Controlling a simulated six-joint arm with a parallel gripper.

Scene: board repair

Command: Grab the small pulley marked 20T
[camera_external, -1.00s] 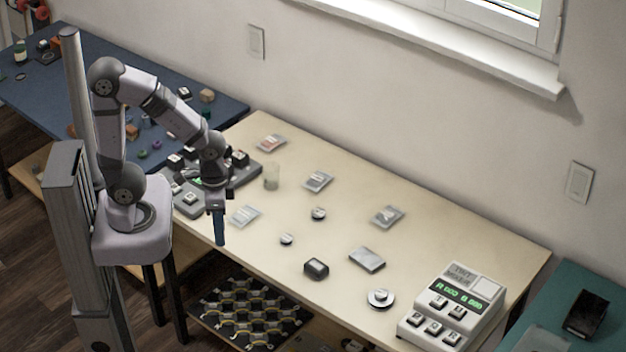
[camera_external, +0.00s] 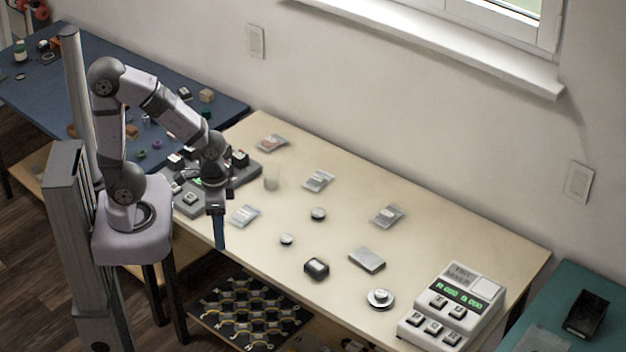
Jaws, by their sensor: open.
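Several round grey parts lie on the cream table, and their markings are too small to read, so I cannot tell which one is marked 20T. The smallest round part (camera_external: 287,239) lies to the right of my gripper. A slightly larger dark-sided round part (camera_external: 318,214) lies beyond it. A wide flanged disc with a raised hub (camera_external: 380,298) lies near the front right. My gripper (camera_external: 219,235) points down at the table's front left edge, with its blue fingers open and apart from all these parts.
Silver packets (camera_external: 319,181) and a flat silver box (camera_external: 366,259) are scattered on the cream table (camera_external: 440,240). A keyed device (camera_external: 453,307) stands at the right. A translucent cup (camera_external: 271,177) stands behind my gripper.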

